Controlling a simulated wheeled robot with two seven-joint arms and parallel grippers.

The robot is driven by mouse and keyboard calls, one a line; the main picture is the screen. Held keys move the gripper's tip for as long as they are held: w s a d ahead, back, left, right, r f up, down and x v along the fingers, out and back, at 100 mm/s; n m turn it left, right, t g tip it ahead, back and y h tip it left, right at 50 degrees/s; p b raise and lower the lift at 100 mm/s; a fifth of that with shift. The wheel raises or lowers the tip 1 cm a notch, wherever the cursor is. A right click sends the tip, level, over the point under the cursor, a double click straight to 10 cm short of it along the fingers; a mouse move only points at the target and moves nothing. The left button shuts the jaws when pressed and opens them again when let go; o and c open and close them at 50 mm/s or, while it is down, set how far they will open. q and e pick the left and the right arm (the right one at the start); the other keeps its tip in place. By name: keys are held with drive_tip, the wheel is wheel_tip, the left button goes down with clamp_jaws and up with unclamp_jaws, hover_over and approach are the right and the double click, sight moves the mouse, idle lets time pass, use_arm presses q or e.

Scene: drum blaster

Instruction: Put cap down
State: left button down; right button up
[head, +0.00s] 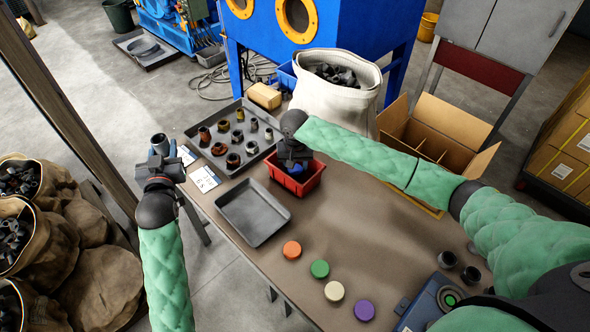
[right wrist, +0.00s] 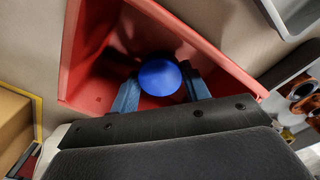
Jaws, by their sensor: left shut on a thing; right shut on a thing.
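A round blue cap (right wrist: 160,77) is between the two fingertips of my right gripper (head: 294,160), inside or just over a red bin (head: 313,180). The red bin's walls surround the cap in the right wrist view (right wrist: 82,60). In the head view only a small bit of blue shows under the gripper. Whether the cap touches the bin floor cannot be told. My left gripper (head: 161,160) is shut on a dark grey cylindrical fitting (head: 160,143), held upright beyond the table's left edge. Orange (head: 292,249), green (head: 320,268), cream (head: 334,290) and purple (head: 364,309) caps lie on the table.
An empty grey tray (head: 253,238) lies in front of the red bin. A dark tray (head: 271,151) behind holds several rusty fittings. An open cardboard box (head: 463,125) stands right of the table, a white sack (head: 362,99) behind. Two dark cups and a blue device (head: 428,306) are at front right.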

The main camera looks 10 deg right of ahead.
sight(295, 170)
drive_tip(key=shift+f, duration=0.95)
drive_tip(key=shift+f, duration=0.1)
drive_tip(key=o, duration=1)
wheel_tip(295, 170, up, 12)
drive_tip(key=p, duration=1.3)
